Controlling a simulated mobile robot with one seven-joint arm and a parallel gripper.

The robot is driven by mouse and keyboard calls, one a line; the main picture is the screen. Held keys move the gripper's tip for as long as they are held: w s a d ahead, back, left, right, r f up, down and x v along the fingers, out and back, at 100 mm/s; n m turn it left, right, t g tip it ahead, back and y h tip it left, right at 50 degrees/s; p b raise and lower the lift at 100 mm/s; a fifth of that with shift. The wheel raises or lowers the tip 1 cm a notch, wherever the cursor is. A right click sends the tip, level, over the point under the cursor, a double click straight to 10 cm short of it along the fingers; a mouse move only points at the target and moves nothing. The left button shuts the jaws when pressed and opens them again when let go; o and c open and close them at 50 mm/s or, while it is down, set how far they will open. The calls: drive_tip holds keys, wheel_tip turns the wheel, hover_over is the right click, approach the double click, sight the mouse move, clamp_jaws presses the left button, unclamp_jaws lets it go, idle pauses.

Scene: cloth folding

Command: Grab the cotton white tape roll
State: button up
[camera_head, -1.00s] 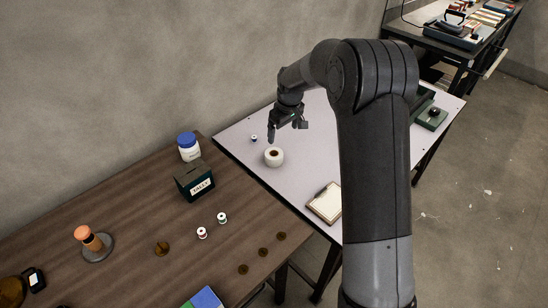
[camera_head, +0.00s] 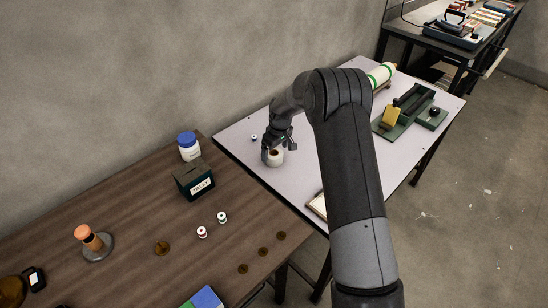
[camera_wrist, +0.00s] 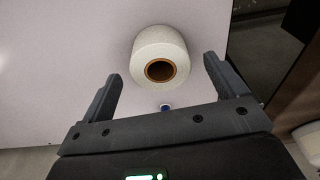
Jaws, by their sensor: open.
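The white tape roll (camera_head: 275,160) stands on the pale table, partly hidden behind my gripper in the head view. In the wrist view the roll (camera_wrist: 160,57) shows its round top with a brown core, a little beyond the fingertips. My gripper (camera_wrist: 162,76) is open, with one finger on each side of the roll's near part. No contact shows between the fingers and the roll. In the head view my gripper (camera_head: 277,150) is low over the table, right at the roll.
A small spool (camera_head: 254,137) stands left of the roll; a small blue-topped thing (camera_wrist: 166,107) lies between the finger bases in the wrist view. A clipboard (camera_head: 318,206) is partly behind my arm. A green press (camera_head: 405,112) stands at the right. A wooden table (camera_head: 130,215) adjoins at the left.

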sight(274, 154)
drive_tip(key=f, duration=0.3)
drive_tip(key=shift+w+a, duration=0.2)
drive_tip(key=c, duration=1.1)
